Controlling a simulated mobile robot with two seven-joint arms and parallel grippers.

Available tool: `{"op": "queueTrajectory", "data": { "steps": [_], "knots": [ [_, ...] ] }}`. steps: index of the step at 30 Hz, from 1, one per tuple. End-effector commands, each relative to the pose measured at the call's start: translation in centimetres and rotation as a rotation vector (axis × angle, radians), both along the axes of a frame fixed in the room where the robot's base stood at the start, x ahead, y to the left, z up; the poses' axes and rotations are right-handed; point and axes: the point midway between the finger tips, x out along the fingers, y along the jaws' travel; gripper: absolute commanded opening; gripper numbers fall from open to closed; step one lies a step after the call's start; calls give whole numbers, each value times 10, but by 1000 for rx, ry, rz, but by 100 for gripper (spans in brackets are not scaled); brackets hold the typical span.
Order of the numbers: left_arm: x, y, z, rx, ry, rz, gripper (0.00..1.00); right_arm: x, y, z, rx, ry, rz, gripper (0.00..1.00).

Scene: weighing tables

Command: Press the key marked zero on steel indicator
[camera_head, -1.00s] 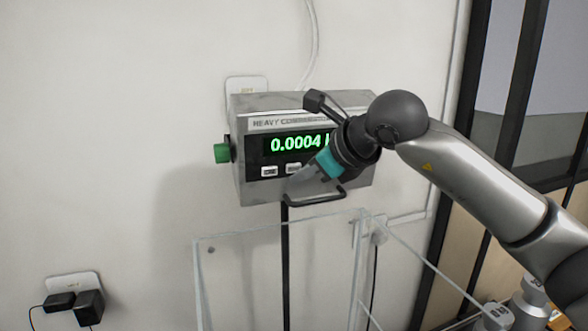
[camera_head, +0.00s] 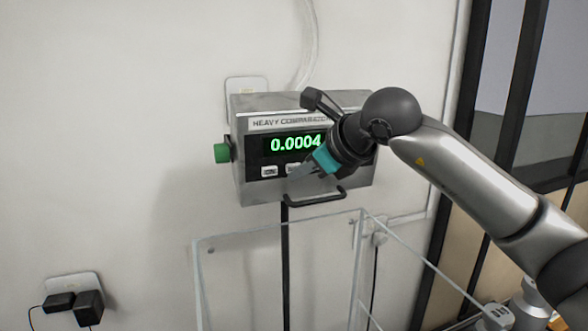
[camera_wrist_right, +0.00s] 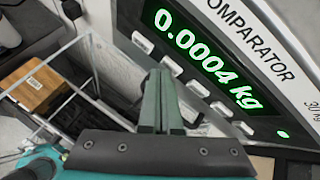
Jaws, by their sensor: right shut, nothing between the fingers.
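The steel indicator (camera_head: 255,190) is a grey box on the wall, with a green lit display (camera_head: 292,143) reading 0.0004. It also shows in the right wrist view, its display (camera_wrist_right: 205,60) reading 0.0004 kg, with a row of pale keys below. Two keys show in the head view, the left one (camera_head: 269,171) clear and another (camera_head: 293,169) partly covered; their markings are too small to read. My right gripper (camera_head: 293,175) is shut and empty, its tips at the lower front of the panel. In the right wrist view its fingers (camera_wrist_right: 160,75) overlap the key row; contact cannot be told. My left gripper is not in view.
A green knob (camera_head: 222,153) sticks out of the indicator's left side. A black handle (camera_head: 315,198) runs below its front. A clear glass enclosure (camera_head: 280,232) stands below. Plugs in a wall socket (camera_head: 75,300) are at lower left.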

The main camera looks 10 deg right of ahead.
Motion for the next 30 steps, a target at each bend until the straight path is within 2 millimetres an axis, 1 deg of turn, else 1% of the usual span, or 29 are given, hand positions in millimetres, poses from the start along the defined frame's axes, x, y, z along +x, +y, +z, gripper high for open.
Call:
{"op": "queueTrajectory", "data": {
  "steps": [12, 20, 24, 30],
  "knots": [
    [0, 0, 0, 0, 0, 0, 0, 5, 1, 1, 0, -1, 1, 0],
    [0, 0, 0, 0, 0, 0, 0, 5, 1, 1, 0, -1, 1, 0],
    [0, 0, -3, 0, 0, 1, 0, 2, 1, 0, 1, -3, 1, 0],
    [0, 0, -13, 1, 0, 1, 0, -7, -1, -2, -1, -3, 0, 0]
  ]
}}
